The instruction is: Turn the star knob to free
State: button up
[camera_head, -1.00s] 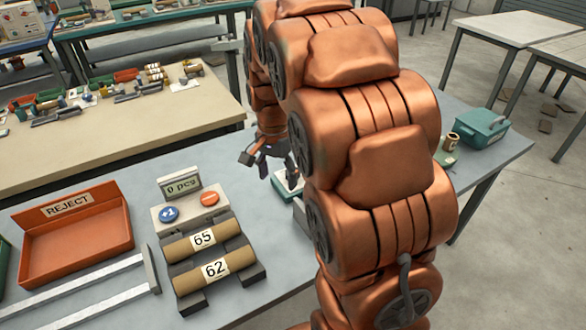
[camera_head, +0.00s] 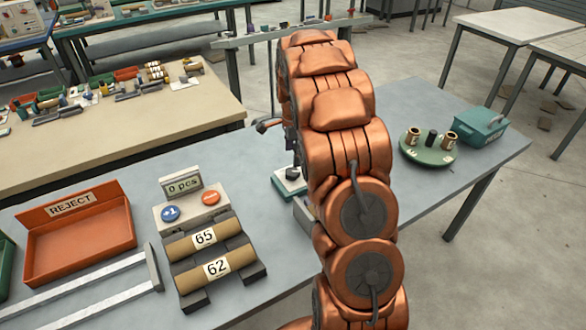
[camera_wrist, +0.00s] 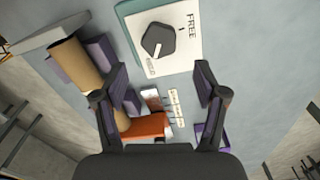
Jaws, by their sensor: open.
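The dark star knob (camera_wrist: 158,41) sits on a white plate (camera_wrist: 190,50) with a teal edge, at the top of the wrist view. The word FREE is printed at the plate's right side. A second label by the knob's lower left is too small to read. A pale mark on the knob points toward that label. In the head view the knob plate (camera_head: 288,188) lies on the grey table, partly behind my arm. My gripper (camera_wrist: 162,82) is open and empty, apart from the knob.
A stand with two tubes (camera_head: 218,267) marked 65 and 62 and a counter lies left of the plate. A red REJECT tray (camera_head: 80,250) is further left. A green round tray (camera_head: 428,155) and a teal box (camera_head: 482,128) stand at right.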

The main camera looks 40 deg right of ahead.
aim_at(293, 171)
notch_tip(293, 171, down, 7)
jog(key=shift+r+p, duration=0.15)
jog(key=shift+p, duration=0.95)
jog(key=shift+c, duration=0.2)
jog(key=c, duration=1.1)
